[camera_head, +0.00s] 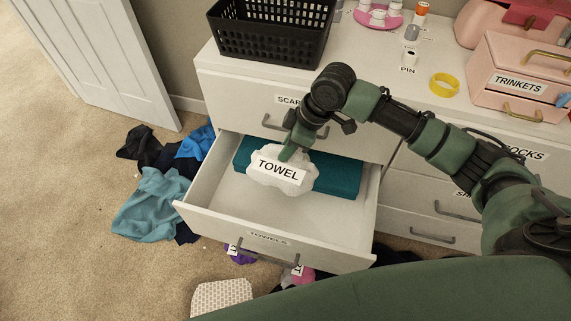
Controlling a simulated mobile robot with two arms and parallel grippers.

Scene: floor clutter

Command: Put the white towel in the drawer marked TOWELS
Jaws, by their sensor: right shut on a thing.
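The white towel (268,181), with a label reading TOWEL, is at my right gripper (291,152) in the head view. My right gripper is shut on its upper part, and the towel hides some of the fingertips. The towel is over the open drawer marked TOWELS (205,200). I cannot tell whether it touches the drawer floor. A folded teal cloth (338,178) lies at the back of the drawer, behind the towel. My left gripper is not in view.
The dresser top holds a black basket (270,35), a yellow ring (444,84) and a pink TRINKETS box (510,85). Clothes (152,203) lie on the carpet left of the drawer. The drawer's front part is bare. A white door (95,55) stands at left.

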